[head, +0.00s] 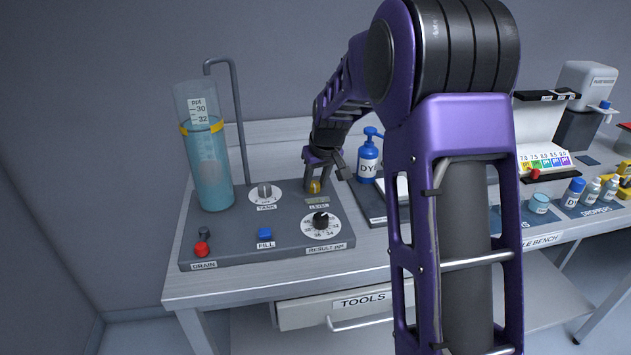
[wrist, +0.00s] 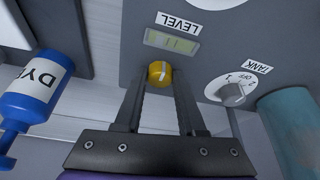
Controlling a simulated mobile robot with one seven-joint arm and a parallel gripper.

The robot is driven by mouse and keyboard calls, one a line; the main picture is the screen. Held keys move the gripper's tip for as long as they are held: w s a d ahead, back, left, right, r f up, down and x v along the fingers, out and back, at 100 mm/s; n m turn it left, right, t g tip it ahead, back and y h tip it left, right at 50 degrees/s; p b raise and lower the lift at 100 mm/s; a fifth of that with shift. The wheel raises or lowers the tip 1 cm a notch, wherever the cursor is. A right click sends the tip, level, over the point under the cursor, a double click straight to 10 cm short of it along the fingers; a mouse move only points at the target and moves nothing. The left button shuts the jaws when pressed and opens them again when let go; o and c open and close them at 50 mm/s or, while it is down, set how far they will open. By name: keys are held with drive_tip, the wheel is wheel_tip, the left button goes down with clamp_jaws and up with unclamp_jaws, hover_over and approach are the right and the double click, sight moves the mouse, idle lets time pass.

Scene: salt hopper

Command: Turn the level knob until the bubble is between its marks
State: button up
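The level knob (wrist: 159,72) is a yellow round knob with a pale line across its top. It also shows in the head view (head: 314,187) on the grey panel. The level window (wrist: 172,42), a small greenish strip with dark marks, lies beside it under the LEVEL label (wrist: 178,23). The bubble is too small to tell from the marks. My gripper (wrist: 161,76) points down at the panel, with one finger on each side of the knob. The fingers are parted about the knob's width; whether they press on it I cannot tell.
The TANK knob (head: 265,191), RESULT dial (head: 320,220), blue FILL button (head: 265,234) and red DRAIN button (head: 201,249) share the panel (head: 235,225). A tall water cylinder (head: 207,165) stands at the left. A blue DYE bottle (head: 369,155) stands behind right of my gripper.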

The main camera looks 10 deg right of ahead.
clamp_jaws()
drive_tip(key=shift+a, duration=0.1)
drive_tip(key=shift+m+h+p, duration=0.4)
drive_tip(key=shift+m+h, duration=0.1)
drive_tip(key=shift+m, duration=0.8)
drive_tip(key=o, duration=0.7)
unclamp_jaws()
drive_tip(key=shift+o, duration=0.2)
drive_tip(key=shift+r, duration=0.1)
